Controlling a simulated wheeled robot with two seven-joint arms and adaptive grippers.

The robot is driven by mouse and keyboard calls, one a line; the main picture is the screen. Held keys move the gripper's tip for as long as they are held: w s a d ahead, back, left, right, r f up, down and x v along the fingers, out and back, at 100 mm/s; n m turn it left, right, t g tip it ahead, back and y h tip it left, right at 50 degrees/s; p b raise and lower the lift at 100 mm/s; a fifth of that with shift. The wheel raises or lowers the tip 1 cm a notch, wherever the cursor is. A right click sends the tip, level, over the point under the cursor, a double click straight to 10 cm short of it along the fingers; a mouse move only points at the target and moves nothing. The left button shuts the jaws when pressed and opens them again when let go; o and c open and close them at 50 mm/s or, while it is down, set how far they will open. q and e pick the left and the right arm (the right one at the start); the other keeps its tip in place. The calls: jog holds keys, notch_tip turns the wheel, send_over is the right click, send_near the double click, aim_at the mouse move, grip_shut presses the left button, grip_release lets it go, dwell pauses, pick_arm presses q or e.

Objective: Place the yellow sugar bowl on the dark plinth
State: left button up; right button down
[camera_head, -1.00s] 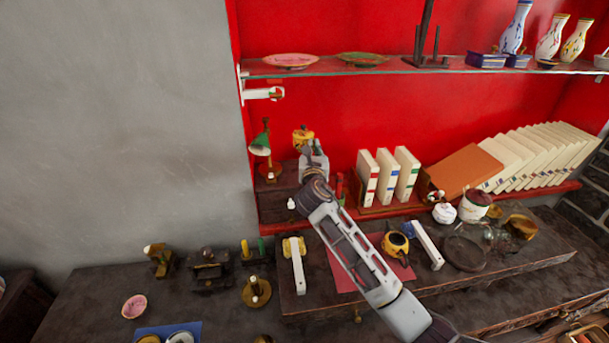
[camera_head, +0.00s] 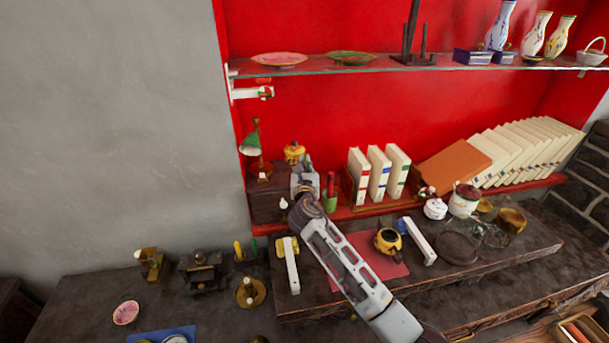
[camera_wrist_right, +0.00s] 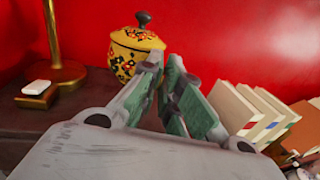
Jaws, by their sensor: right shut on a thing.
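The yellow sugar bowl (camera_head: 294,154), with a dark knob and flower pattern, is upright over or on the dark box-like plinth (camera_head: 264,207) by the red wall. My right gripper (camera_head: 303,172) reaches up to it from the front. In the right wrist view the bowl (camera_wrist_right: 133,54) is just beyond the fingertips, and my right gripper (camera_wrist_right: 169,68) is shut on its dark side handle. The bowl's base sits low against the dark top (camera_wrist_right: 92,103); whether it bears its weight cannot be told. My left gripper is not in view.
A green lamp (camera_head: 251,147) stands close left of the bowl. White books (camera_head: 378,174) and a green cup (camera_head: 329,202) are to the right. A shelf (camera_head: 390,70) hangs above. A black-yellow teapot (camera_head: 388,241) is on a red mat (camera_head: 350,272) in front.

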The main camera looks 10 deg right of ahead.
jog(key=shift+f, duration=1.85)
jog(key=shift+f, duration=0.1)
jog(key=c, duration=1.6)
grip_release()
jog(key=shift+c, duration=0.2)
jog(key=shift+s, duration=0.1)
jog(key=s+a+b, duration=0.1)
jog(key=s+a, duration=0.1)
jog(key=s, duration=0.9)
jog(key=shift+s+a, duration=0.15)
jog(key=shift+s, duration=0.15)
